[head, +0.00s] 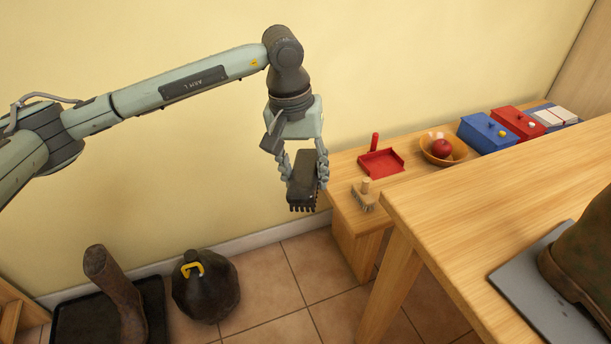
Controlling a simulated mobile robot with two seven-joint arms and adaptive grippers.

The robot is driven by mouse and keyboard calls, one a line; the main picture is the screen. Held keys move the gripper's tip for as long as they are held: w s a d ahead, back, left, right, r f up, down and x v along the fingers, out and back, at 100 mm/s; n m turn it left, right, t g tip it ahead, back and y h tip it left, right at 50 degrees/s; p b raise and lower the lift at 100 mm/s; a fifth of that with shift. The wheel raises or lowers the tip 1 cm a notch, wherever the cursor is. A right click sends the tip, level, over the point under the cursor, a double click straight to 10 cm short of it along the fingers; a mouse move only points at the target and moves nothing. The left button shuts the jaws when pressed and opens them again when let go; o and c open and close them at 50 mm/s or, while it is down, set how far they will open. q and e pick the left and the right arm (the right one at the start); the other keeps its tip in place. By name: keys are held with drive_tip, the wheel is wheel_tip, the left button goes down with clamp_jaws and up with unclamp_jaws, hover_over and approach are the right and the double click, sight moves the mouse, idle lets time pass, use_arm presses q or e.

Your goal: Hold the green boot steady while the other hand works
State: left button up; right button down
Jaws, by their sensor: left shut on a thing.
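A muddy green-brown boot (585,250) stands at the right edge on a grey mat (535,290) on the wooden table; only part of it shows. My left gripper (306,172) is well to the left of it, above the floor near the low bench. It is shut on a dark brush (303,188), bristles pointing down. My right gripper is out of view. Nothing is seen holding the visible part of the boot.
The low bench (345,170) bears a red dustpan (381,163), small brush (364,198), fruit bowl (458,152), blue box (487,131) and red box (519,121). A brown boot (112,285) stands on a black tray (75,318). A dark sack (207,297) sits beside it.

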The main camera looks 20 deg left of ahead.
use_arm(q)
drive_tip(key=w+d+r+n+t+h, duration=0.1)
drive_tip(key=w+d+r+n, duration=0.1)
drive_tip(key=w+r, duration=0.1)
drive_tip(key=shift+t+h, duration=0.4)
drive_tip(key=s+d+r+m+t+h, duration=0.1)
drive_tip(key=s+d+r+h, duration=0.25)
drive_tip(key=s+d, duration=0.45)
drive_tip(key=s+d+r+m+t+h, duration=0.1)
drive_tip(key=s+d+r+m+h, duration=0.1)
drive_tip(key=s+d+h, duration=0.6)
drive_tip(key=s+d+r+m+t+h, duration=0.1)
drive_tip(key=s+d+r, duration=0.2)
drive_tip(key=s+d, duration=0.55)
drive_tip(key=w+d, duration=0.6)
drive_tip(key=d, duration=0.1)
drive_tip(key=shift+f, duration=0.15)
drive_tip(key=shift+x, duration=1.2)
drive_tip(key=shift+w+r, duration=0.15)
drive_tip(key=shift+r, duration=0.1)
